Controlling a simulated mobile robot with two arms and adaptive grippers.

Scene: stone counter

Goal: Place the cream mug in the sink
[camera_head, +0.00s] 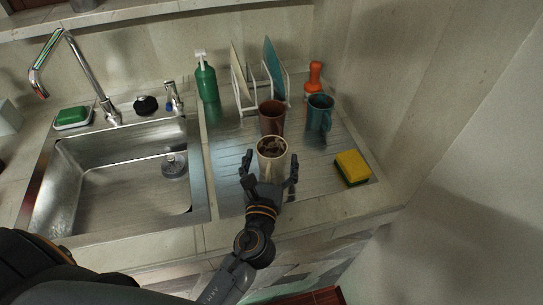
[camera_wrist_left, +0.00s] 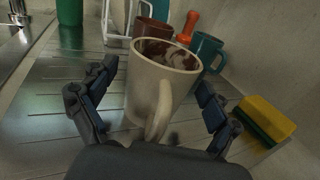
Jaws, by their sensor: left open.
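The cream mug (camera_head: 271,158) stands upright on the ribbed drainboard, with brown residue inside. It also shows in the left wrist view (camera_wrist_left: 157,90), its handle pointing toward my gripper. My left gripper (camera_head: 270,165) is open, its fingers on either side of the mug. In the left wrist view the fingers (camera_wrist_left: 156,92) stand apart from the mug's walls, with gaps visible on both sides. The metal sink (camera_head: 95,205) is to the left of the drainboard, its basin empty apart from the drain strainer. My right gripper is not in view.
A brown mug (camera_head: 271,116) and a teal mug (camera_head: 319,113) stand close behind the cream mug. A dish rack (camera_head: 246,101) with plates, a green bottle (camera_head: 206,82) and an orange-handled item (camera_head: 314,76) are at the back. A yellow sponge (camera_head: 352,167) lies right. The faucet (camera_head: 85,70) rises behind the sink.

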